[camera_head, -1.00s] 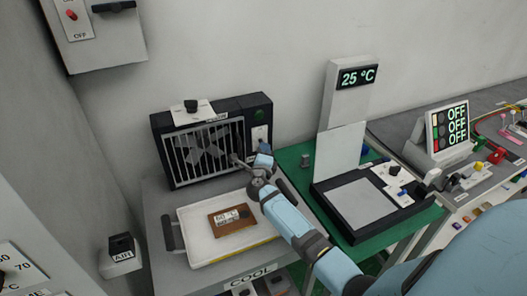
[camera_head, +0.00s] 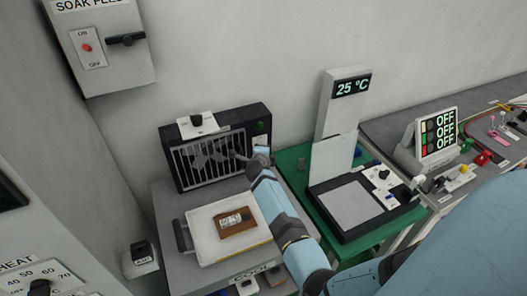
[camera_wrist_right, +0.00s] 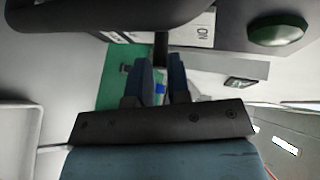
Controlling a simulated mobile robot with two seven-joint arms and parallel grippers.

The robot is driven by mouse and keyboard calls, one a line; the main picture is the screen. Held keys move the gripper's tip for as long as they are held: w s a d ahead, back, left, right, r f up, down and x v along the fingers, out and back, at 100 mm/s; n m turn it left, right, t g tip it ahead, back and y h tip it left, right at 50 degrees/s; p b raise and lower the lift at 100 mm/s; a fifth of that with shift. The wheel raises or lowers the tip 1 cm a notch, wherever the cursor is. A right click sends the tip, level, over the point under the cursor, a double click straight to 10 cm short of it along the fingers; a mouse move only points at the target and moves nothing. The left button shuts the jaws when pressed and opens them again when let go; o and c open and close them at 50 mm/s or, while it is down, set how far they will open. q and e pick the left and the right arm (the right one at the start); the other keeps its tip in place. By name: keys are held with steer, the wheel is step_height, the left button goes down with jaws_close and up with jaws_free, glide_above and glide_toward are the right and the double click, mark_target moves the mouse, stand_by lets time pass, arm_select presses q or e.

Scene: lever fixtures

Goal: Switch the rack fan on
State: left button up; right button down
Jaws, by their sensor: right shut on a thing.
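The rack fan (camera_head: 212,158) is a dark box with a grille at the back of a grey bench in the head view. A dark green lamp (camera_head: 261,127) sits at its upper right. It shows in the right wrist view as a green dome (camera_wrist_right: 278,33). My right gripper (camera_head: 262,151) is at the fan's right front and covers most of the switch plate. In the right wrist view my right gripper (camera_wrist_right: 163,72) is shut on a dark switch lever (camera_wrist_right: 161,47), beside a white plate (camera_wrist_right: 195,27) with an upside-down label. My left gripper is not in view.
A white tray (camera_head: 203,256) with a brown block (camera_head: 235,222) lies in front of the fan. A knob on a white plate (camera_head: 197,122) stands on top of the fan. To the right is a green bench (camera_head: 293,160) with a black device and a 25 °C display (camera_head: 351,87).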

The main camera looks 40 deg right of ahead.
steer(key=shift+w+r+n+g+y, duration=0.15)
steer(key=shift+r+n+g+y, duration=0.2)
steer(key=shift+g, duration=0.35)
steer(key=shift+w+r+n+g+y, duration=0.1)
steer(key=shift+r+n+g+y, duration=0.15)
steer(key=shift+g+y, duration=0.35)
steer(key=shift+r+g, duration=0.1)
steer(key=shift+g, duration=0.2)
steer(key=c, duration=1.1)
jaws_free()
steer(key=shift+w+d, duration=0.1)
